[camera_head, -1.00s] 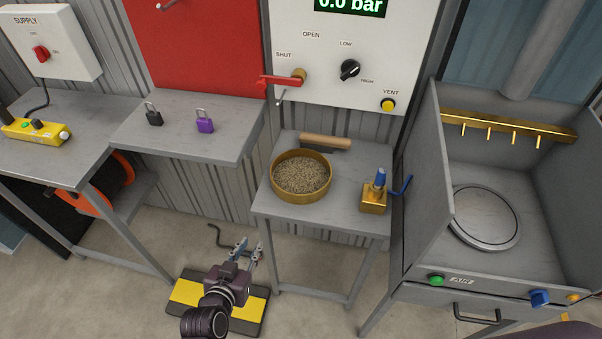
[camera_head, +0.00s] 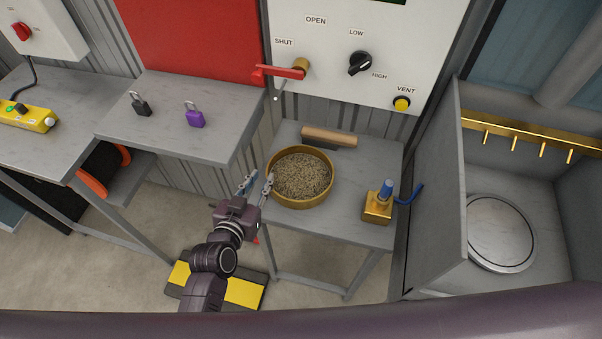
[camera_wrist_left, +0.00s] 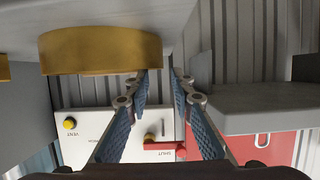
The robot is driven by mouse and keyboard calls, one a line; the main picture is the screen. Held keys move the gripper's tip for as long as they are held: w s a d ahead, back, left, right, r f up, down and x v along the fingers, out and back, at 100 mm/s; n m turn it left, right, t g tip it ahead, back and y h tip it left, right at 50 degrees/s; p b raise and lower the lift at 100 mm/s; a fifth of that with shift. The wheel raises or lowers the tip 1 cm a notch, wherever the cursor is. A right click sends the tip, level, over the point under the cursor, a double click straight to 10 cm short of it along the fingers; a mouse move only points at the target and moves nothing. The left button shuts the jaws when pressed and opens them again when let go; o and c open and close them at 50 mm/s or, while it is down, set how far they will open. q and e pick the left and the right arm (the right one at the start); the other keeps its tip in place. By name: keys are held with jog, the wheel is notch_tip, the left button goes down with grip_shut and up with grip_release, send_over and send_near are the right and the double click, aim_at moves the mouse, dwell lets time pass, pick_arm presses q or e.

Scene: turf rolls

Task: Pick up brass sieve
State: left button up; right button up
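The brass sieve (camera_head: 303,204) is a round, shallow, gold-coloured pan filled with pale brown grains. It stands on a small grey table (camera_head: 345,225). My left gripper (camera_head: 258,183) is open just left of the sieve's rim, with one finger very close to it; I cannot tell whether they touch. In the left wrist view the sieve's wall (camera_wrist_left: 100,50) shows at upper left, beside the open fingers (camera_wrist_left: 160,82), and nothing is between them. My right gripper is not in view.
On the same table, a wooden-handled brush (camera_head: 328,137) lies behind the sieve and a brass block with a blue top (camera_head: 378,208) stands at right. A shelf with black (camera_head: 141,104) and purple (camera_head: 195,117) padlocks is at left. A panel with a red lever (camera_head: 280,72) rises behind.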

pick_arm(q)
jog(key=shift+w+d, duration=0.1)
jog(key=shift+w, duration=0.3)
jog(key=shift+w+d+f, duration=0.1)
jog(key=shift+w, duration=0.2)
jog(key=p+x, duration=0.1)
jog(key=x, duration=0.2)
jog(key=shift+w, duration=0.25)
jog(key=shift+w+f, duration=0.3)
jog(key=shift+w, duration=0.1)
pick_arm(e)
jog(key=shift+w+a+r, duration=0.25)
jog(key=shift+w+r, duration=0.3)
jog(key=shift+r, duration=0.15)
pick_arm(q)
jog(key=shift+c, duration=0.4)
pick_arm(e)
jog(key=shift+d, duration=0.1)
pick_arm(q)
grip_shut()
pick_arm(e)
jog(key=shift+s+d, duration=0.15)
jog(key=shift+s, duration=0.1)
pick_arm(q)
jog(key=shift+r, duration=0.1)
